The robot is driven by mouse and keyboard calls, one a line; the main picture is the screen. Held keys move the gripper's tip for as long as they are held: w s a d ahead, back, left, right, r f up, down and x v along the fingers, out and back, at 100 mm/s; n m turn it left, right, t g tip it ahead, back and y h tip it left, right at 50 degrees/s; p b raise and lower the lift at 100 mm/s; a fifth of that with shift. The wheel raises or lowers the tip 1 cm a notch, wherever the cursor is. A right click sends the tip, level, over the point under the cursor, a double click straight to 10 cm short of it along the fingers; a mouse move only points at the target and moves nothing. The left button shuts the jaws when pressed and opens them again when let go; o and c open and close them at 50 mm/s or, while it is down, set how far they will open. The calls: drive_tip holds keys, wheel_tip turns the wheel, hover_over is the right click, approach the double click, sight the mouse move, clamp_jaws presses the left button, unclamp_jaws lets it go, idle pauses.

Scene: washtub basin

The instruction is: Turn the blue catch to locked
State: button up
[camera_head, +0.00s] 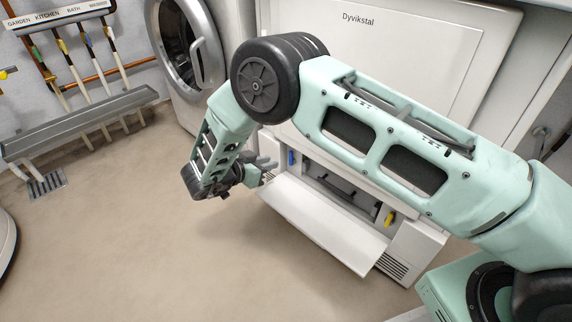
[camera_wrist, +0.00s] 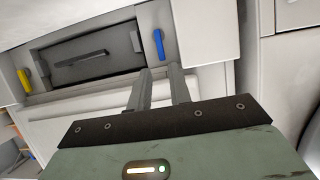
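The blue catch (camera_head: 291,158) is a small lever at the left end of an open recess low on the white Dyvikstal machine (camera_head: 400,55). In the wrist view the blue catch (camera_wrist: 159,43) stands nearly upright on a light panel at the right of the recess, just past the fingertips. My gripper (camera_head: 267,170) is in front of the recess, left of the catch in the head view. In the wrist view my gripper (camera_wrist: 159,72) has its two fingers apart with nothing between them, and the catch is in line with the gap. I see no contact.
A yellow catch (camera_head: 389,219) is at the recess's other end; it also shows in the wrist view (camera_wrist: 25,80). A dark panel with a handle (camera_wrist: 85,58) lies between the catches. A white flap (camera_head: 325,222) hangs open below. A grey bench (camera_head: 80,122) stands left.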

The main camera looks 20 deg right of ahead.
sight(290, 157)
drive_tip(key=b+x, duration=0.4)
drive_tip(key=x, duration=0.4)
drive_tip(key=shift+w+d+f, duration=0.2)
drive_tip(key=shift+d, duration=0.1)
clamp_jaws()
